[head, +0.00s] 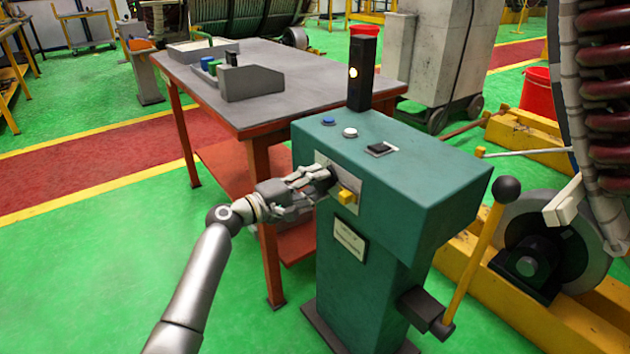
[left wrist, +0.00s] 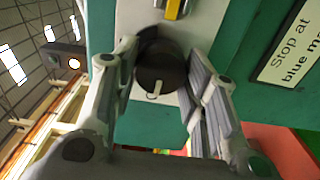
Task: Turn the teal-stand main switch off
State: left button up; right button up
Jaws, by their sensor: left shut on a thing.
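The teal stand (head: 410,190) stands upright right of centre in the head view. Its front carries a pale plate with a round black knob (head: 331,174), the main switch, and a yellow switch (head: 348,195) beside it. My left gripper (head: 322,182) reaches in from the left and is shut on the black knob. The left wrist view shows the knob (left wrist: 158,70) between the two fingers, with a white mark low on its face. In the head view the fingers partly hide the knob. My right gripper is in neither view.
On the stand's top are a blue button (head: 328,121), a white button (head: 350,132), a black rocker (head: 381,149) and a black post with a lit lamp (head: 353,73). A lever with a black ball (head: 507,189) rises at the right. A grey-topped table (head: 290,60) stands behind.

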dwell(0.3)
pick_arm(q)
jog(key=o, duration=1)
jog(key=v, duration=1.2)
